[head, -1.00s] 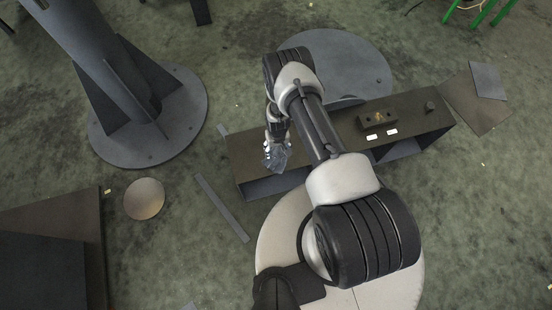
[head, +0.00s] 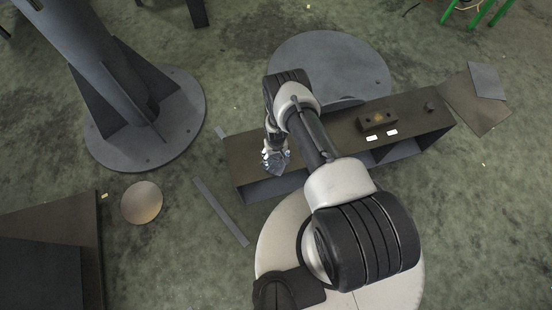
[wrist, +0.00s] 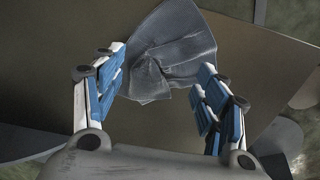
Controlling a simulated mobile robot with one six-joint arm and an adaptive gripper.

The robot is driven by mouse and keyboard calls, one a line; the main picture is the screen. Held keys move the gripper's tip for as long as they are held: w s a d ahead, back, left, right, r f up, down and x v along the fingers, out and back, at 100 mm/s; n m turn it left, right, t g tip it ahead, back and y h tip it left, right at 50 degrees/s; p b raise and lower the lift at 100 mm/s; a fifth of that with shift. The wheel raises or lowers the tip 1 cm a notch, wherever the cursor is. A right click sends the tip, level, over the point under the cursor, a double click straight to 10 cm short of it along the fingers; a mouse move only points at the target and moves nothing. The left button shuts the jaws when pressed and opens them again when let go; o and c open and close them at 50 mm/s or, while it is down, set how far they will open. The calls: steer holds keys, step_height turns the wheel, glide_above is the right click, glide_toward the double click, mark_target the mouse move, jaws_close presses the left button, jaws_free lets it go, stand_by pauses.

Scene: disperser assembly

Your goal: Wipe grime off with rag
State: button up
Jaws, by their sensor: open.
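The rag is a crumpled grey-blue cloth (wrist: 168,48) in the wrist view, lying on or just over a dark brown flat surface. My gripper (wrist: 162,64) is open, with its blue-padded fingers on either side of the rag's near part. I cannot tell whether the pads touch the cloth. In the head view my gripper (head: 275,160) hangs over the left end of a brown-topped bench (head: 245,152); the rag is hard to tell from the fingers there. I cannot pick out a separate grime patch.
On the bench's right half stand a dark box (head: 376,121) with an orange part and two white labels (head: 391,132). A grey round plate (head: 335,60) lies behind the bench. A grey column base (head: 180,125) stands left, a small disc (head: 141,202) and metal strip (head: 220,212) nearer.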

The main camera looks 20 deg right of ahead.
steer(key=shift+f, duration=0.9)
steer(key=shift+c, duration=0.7)
steer(key=shift+s, duration=0.3)
steer(key=c, duration=0.7)
steer(key=shift+f, duration=0.1)
jaws_close()
step_height(320, 180, up, 12)
steer(key=p, duration=0.8)
steer(key=shift+w+p, duration=0.25)
steer(key=shift+p, duration=0.1)
